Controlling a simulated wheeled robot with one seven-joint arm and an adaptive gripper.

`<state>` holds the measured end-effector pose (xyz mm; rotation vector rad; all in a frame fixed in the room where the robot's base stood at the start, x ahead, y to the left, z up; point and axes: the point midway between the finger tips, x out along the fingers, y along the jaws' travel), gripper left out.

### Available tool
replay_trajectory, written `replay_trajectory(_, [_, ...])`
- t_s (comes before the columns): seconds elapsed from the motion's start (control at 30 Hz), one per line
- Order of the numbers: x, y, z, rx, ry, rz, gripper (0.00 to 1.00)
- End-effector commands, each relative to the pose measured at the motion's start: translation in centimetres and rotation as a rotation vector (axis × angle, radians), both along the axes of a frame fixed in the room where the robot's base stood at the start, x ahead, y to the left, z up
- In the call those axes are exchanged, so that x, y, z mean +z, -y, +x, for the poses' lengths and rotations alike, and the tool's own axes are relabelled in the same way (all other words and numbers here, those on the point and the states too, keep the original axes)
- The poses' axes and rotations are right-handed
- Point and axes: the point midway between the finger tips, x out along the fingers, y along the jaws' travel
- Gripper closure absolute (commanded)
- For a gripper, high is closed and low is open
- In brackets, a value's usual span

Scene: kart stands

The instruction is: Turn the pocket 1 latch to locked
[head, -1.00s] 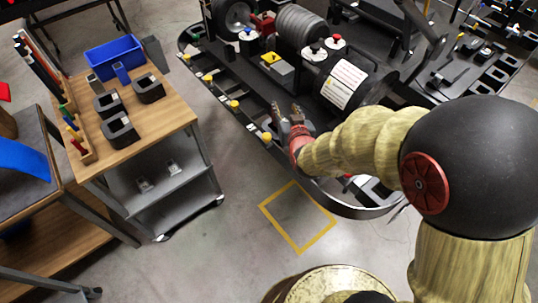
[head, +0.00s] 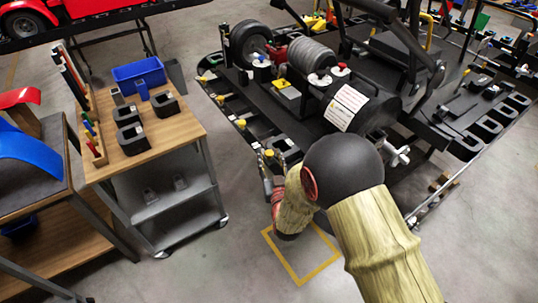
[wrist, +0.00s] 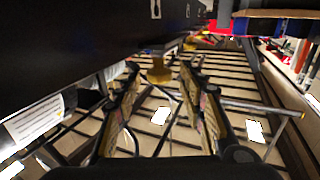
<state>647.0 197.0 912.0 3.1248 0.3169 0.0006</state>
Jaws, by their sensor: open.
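Several yellow latch knobs line the near side rail of the kart stand (head: 226,108). The nearest latch knob (head: 268,153) is at my gripper (head: 270,163); I cannot read which pocket number it has. In the wrist view, this yellow knob (wrist: 158,73) shows just beyond and between the tips of my open gripper (wrist: 160,82), on the edge of a dark panel. The fingers stand on both sides of it in the picture; I cannot tell whether they touch it. Its locked or unlocked position is not clear.
A wooden-topped cart (head: 175,135) with a blue bin (head: 138,73) and black blocks stands left of the kart stand. A yellow floor square (head: 300,280) lies below my arm. Clear floor lies between cart and stand.

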Motion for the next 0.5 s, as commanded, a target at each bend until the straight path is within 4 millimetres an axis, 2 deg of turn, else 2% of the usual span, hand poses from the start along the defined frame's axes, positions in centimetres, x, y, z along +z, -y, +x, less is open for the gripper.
replay_trajectory(0.2, [0.0,-0.3,1.9,-0.001,0.000,0.000,0.59])
replay_trajectory(0.5, [0.0,-0.4,2.1,-0.001,0.000,0.000,0.59])
